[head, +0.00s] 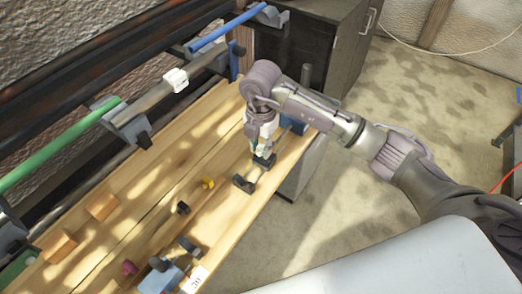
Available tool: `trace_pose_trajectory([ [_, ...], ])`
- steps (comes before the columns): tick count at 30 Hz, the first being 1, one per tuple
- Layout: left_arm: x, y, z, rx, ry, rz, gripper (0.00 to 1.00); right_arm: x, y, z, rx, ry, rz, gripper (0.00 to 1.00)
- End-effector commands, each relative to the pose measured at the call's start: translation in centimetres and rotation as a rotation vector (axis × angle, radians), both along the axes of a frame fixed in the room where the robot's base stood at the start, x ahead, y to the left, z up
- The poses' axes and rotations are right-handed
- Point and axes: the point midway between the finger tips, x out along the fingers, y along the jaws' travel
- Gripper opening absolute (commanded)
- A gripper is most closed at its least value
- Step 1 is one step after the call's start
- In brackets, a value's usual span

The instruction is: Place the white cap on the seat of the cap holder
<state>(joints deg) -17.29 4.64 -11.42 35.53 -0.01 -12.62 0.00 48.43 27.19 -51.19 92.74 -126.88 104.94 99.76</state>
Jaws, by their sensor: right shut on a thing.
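My right gripper (263,160) points down over the right part of the wooden bench (226,115), near its front edge. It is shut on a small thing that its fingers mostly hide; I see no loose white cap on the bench. I cannot tell for sure which piece is the cap holder. A dark block (243,183) stands just left of and below the gripper. A blue block with dark parts (160,279) stands at the near end of the bench. My left gripper is not in view.
A yellow piece (208,183), a black piece (183,208) and a magenta piece (129,268) stand on the bench. Wooden blocks (101,206) lie at left. Behind run a green bar (60,147), a blue bar (224,31) and a grey pipe with a white clip (175,79).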

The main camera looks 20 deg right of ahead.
Motion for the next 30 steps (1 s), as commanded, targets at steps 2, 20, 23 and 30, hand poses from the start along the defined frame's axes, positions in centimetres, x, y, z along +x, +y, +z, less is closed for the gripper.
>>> trace_pose_trajectory([
  [2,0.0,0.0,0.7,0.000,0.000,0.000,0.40,-0.2,0.0,-1.1,-0.003,0.007,-0.002,0.11],
  [20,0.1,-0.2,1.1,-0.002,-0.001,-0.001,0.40,0.0,0.0,-4.1,-0.001,0.002,0.001,0.33],
  [23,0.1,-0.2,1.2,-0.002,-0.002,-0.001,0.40,0.0,-0.1,-4.0,-0.001,0.002,0.001,0.50],
  [30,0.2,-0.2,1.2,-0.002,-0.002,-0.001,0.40,0.0,-0.1,-4.0,-0.001,0.002,0.001,0.55],
])
